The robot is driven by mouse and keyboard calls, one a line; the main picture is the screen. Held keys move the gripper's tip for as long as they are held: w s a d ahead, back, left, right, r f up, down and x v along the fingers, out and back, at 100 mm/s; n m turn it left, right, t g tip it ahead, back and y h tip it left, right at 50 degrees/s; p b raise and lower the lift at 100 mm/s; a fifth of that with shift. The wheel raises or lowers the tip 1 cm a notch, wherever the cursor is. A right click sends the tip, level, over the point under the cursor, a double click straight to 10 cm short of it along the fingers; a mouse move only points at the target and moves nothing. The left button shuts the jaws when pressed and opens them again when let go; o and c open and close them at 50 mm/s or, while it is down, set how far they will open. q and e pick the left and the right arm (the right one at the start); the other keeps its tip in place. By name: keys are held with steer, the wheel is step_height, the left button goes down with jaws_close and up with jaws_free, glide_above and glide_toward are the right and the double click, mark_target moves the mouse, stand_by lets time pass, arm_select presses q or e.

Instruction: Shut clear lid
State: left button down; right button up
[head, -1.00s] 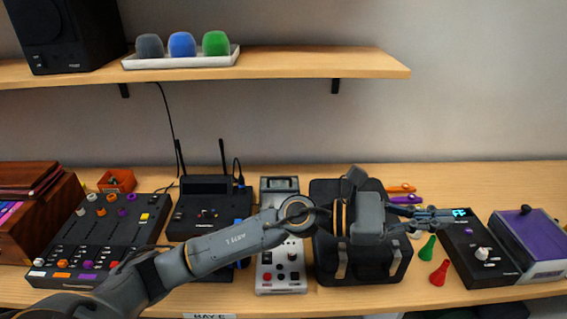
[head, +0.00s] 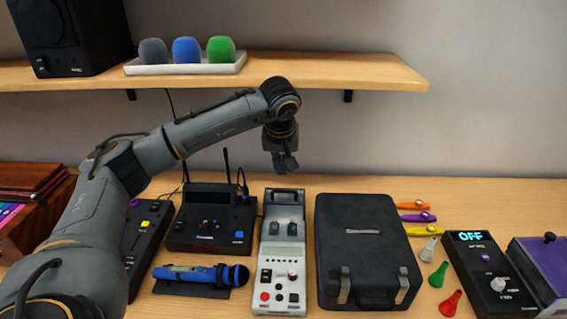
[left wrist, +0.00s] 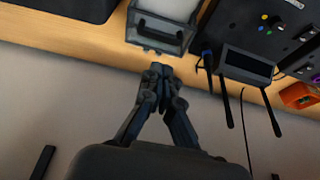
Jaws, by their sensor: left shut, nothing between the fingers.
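A pale grey instrument (head: 279,270) with knobs and a small display stands in the middle of the table. At its far end a clear lid (head: 285,197) with a dark edge appears raised; its exact angle is hard to tell. In the left wrist view the lid's frame and handle bar (left wrist: 158,40) show just beyond my fingertips. My left gripper (head: 286,168) points down above and behind the instrument's far end, apart from it as far as I can see. It also shows in the left wrist view (left wrist: 161,73), fingers together and empty. My right gripper is out of view.
A black case (head: 362,250) stands right of the instrument. A black receiver with antennas (head: 211,222) and a blue microphone (head: 200,275) are on its left. A wooden shelf (head: 330,72) hangs above. Bare table lies behind the case.

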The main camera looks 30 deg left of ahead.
arm_select(q)
steer(key=p, duration=0.2)
glide_above(282, 197)
step_height(282, 197, down, 6)
steer(key=shift+f, duration=0.25)
steer(key=shift+w+f, duration=0.1)
